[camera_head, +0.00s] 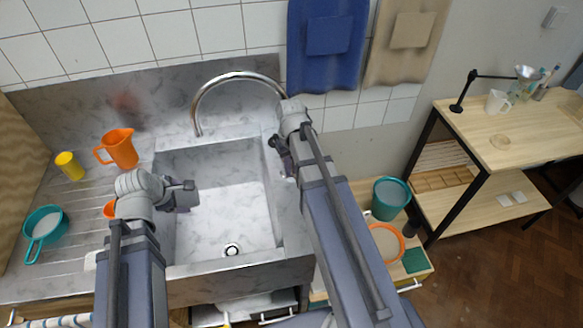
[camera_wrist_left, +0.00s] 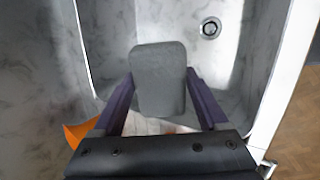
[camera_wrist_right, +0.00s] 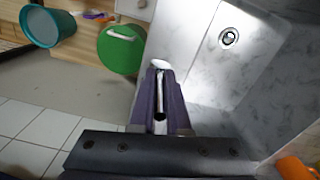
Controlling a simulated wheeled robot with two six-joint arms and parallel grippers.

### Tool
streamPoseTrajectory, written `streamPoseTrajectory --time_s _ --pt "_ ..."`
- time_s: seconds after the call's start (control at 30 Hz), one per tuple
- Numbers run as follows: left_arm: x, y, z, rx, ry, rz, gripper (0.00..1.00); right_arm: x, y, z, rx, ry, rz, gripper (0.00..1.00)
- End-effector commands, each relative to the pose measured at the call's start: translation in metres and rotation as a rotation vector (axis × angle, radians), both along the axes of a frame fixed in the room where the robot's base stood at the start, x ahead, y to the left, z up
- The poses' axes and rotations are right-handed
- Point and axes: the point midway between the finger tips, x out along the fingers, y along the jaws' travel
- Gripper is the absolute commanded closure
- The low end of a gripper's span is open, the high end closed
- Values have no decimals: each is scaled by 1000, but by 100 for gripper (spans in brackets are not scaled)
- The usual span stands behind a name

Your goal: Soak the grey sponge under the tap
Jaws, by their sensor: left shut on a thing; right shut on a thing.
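The grey sponge (camera_wrist_left: 158,80) is a rounded block between the fingers of my left gripper (camera_wrist_left: 158,98) in the left wrist view. In the head view my left gripper (camera_head: 184,196) is over the left part of the sink (camera_head: 235,215); the sponge cannot be made out there. The chrome tap (camera_head: 235,77) arches over the sink's back; its right end is hidden by my right arm. My right gripper (camera_head: 283,157) is at the sink's right edge. In the right wrist view it (camera_wrist_right: 160,90) is shut on a slim metal lever (camera_wrist_right: 160,100) with a pale end. No water shows.
An orange jug (camera_head: 119,149), yellow cup (camera_head: 69,165) and teal pan (camera_head: 43,222) stand on the left drainer. A teal bucket (camera_head: 390,198) and an orange-rimmed round thing (camera_head: 385,243) are right of the sink. Blue (camera_head: 325,45) and beige towels (camera_head: 408,40) hang behind.

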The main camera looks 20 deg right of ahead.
Motion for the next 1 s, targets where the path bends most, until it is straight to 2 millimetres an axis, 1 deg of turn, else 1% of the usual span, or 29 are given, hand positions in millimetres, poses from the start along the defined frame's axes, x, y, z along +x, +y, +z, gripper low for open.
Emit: streamPoseTrajectory --time_s 0.1,0.37,0.67,0.7,0.93,1.0 --pt "0 0 -1 0 0 0 68 0 1 -1 -9 2 1 100" --pt "0 0 -3 0 0 0 68 1 8 -1 -124 26 2 100" --pt "0 0 -3 0 0 0 68 1 7 -1 -130 26 0 100" --pt "0 0 -3 0 0 0 68 1 7 -1 -130 26 0 81" --pt "0 0 -3 0 0 0 68 1 7 0 -130 26 0 56" --pt "0 0 -3 0 0 0 68 1 7 0 -130 26 0 56"
